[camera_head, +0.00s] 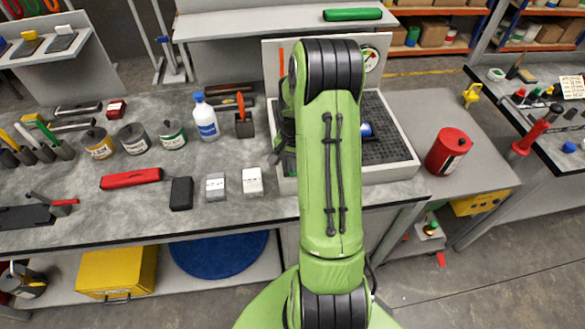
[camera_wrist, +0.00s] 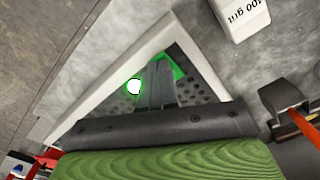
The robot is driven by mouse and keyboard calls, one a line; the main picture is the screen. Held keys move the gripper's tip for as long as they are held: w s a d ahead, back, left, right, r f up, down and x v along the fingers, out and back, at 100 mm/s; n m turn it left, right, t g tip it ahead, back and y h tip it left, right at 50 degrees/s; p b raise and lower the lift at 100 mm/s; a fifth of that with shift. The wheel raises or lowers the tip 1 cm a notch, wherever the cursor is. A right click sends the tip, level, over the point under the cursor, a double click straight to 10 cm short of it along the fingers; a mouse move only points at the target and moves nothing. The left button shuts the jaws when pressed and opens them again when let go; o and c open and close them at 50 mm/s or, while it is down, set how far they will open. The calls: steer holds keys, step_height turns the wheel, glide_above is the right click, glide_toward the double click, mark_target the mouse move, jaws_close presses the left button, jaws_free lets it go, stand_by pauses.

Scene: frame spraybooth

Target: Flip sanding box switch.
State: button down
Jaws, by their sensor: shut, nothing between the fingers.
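The sanding box, a pale-rimmed tray with a dark perforated bed, stands at the right end of the bench in the head view (camera_head: 405,167). My arm covers its left part. In the wrist view, its pale rim (camera_wrist: 97,91) frames the perforated bed. A glowing green light with a white centre (camera_wrist: 134,87) and a green piece (camera_wrist: 181,66) show beside my fingers; I cannot tell which is the switch or its position. My gripper (camera_wrist: 163,70) is shut and empty, its tips overlapping the green piece in view. Contact cannot be told.
In the head view, a white bottle (camera_head: 205,115), several cans and a red tool (camera_head: 131,178) are to the left. A red canister (camera_head: 448,151) stands right of the box. A gauge (camera_head: 370,59) is behind it.

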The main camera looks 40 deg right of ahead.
steer(key=shift+f+b, duration=0.4)
steer(key=shift+f, duration=0.15)
steer(key=shift+r, duration=0.15)
step_height(320, 180, up, 7)
steer(key=p, duration=0.5)
stand_by(0.5)
